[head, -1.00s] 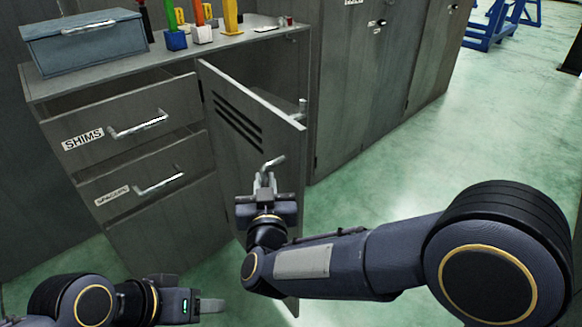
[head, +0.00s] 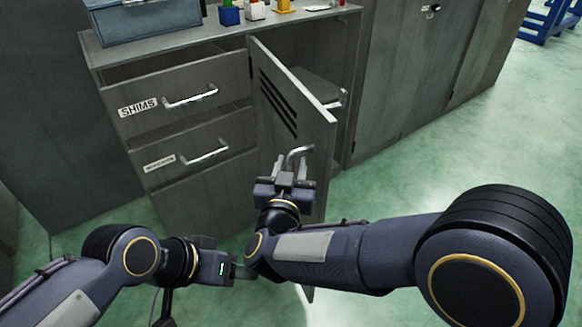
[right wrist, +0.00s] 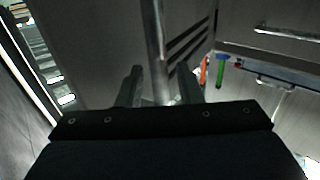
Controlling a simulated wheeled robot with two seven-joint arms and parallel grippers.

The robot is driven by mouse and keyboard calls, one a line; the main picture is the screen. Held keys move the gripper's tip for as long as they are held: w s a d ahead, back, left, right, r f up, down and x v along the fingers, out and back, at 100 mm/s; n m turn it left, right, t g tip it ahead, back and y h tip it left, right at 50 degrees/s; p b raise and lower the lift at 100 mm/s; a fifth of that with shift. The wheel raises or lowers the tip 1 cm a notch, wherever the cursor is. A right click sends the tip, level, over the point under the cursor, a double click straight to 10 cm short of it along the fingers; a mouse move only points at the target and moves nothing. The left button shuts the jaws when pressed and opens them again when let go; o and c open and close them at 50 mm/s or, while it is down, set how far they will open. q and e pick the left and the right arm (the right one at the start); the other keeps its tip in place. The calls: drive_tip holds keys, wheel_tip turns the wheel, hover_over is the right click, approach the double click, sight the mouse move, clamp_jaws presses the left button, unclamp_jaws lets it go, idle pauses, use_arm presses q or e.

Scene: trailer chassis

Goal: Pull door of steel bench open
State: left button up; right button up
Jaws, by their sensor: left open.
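The grey steel bench (head: 200,47) stands at the upper left of the head view. Its louvred door (head: 285,105) is swung well open, and a shelf shows inside. A silver bar handle (head: 300,153) is on the door's outer face; it also shows in the right wrist view (right wrist: 154,35). My left gripper (head: 245,271) is open and empty, low in front of the bench, close to my right wrist.
The shims drawer (head: 185,112) and a second drawer (head: 200,165) stick out left of the door. A blue-grey toolbox (head: 140,18) and several coloured items stand on the bench top. Tall grey lockers (head: 405,70) stand to the right. Green floor (head: 480,140) is clear at the right.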

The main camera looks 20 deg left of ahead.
drive_tip(key=s+d+p, duration=0.1)
drive_tip(key=s, duration=0.6)
drive_tip(key=shift+s+d+p, duration=0.3)
drive_tip(key=shift+s, duration=0.1)
drive_tip(key=shift+w, duration=0.1)
